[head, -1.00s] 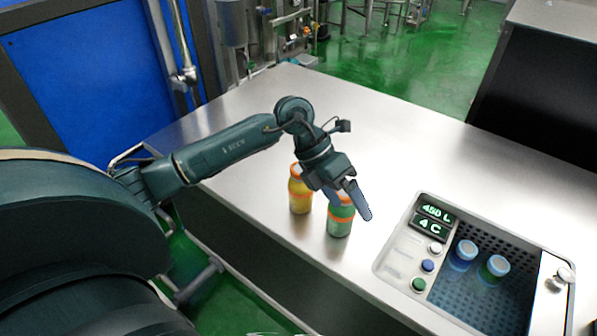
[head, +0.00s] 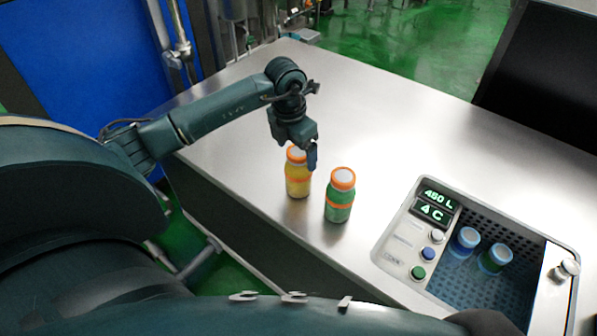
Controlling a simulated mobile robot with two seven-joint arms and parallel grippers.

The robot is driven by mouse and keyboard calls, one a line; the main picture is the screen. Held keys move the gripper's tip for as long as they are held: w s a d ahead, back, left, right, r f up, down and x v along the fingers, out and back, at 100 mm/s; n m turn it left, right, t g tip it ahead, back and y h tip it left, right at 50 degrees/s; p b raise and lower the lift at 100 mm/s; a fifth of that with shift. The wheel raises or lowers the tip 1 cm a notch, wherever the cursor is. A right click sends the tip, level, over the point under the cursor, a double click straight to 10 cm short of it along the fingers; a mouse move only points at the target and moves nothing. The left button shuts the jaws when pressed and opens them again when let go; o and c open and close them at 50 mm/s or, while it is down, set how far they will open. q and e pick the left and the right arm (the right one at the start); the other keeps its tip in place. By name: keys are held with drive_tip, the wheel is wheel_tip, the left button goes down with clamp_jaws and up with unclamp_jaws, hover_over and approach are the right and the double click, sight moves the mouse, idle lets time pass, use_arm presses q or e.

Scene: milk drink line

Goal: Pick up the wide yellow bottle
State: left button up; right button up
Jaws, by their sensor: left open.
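The wide yellow bottle (head: 297,182) stands upright on the steel counter, with an orange band and an orange-rimmed white cap. A green bottle (head: 340,200) with a similar cap stands upright just to its right, a small gap apart. My left gripper (head: 311,158) is open, pointing down beside the yellow bottle's cap at its upper right. It overlaps the cap's edge in the head view; I cannot tell whether it touches. Nothing shows between its fingers. My right gripper is not in view.
A sunken cooler bay (head: 480,262) at the right holds two blue-capped bottles, with a panel of buttons and displays (head: 433,205) on its left. A dark box (head: 545,75) stands at the back right. The middle and back of the steel counter (head: 400,120) are clear.

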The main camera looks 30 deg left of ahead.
use_arm(q)
drive_tip(key=f, duration=0.4)
drive_tip(key=shift+w+d+f, duration=0.25)
drive_tip(key=shift+w+d, duration=0.05)
drive_tip(key=shift+w, duration=0.05)
drive_tip(key=c, duration=1.3)
wheel_tip(320, 180, up, 10)
drive_tip(key=shift+r, duration=0.1)
drive_tip(key=shift+c, duration=0.2)
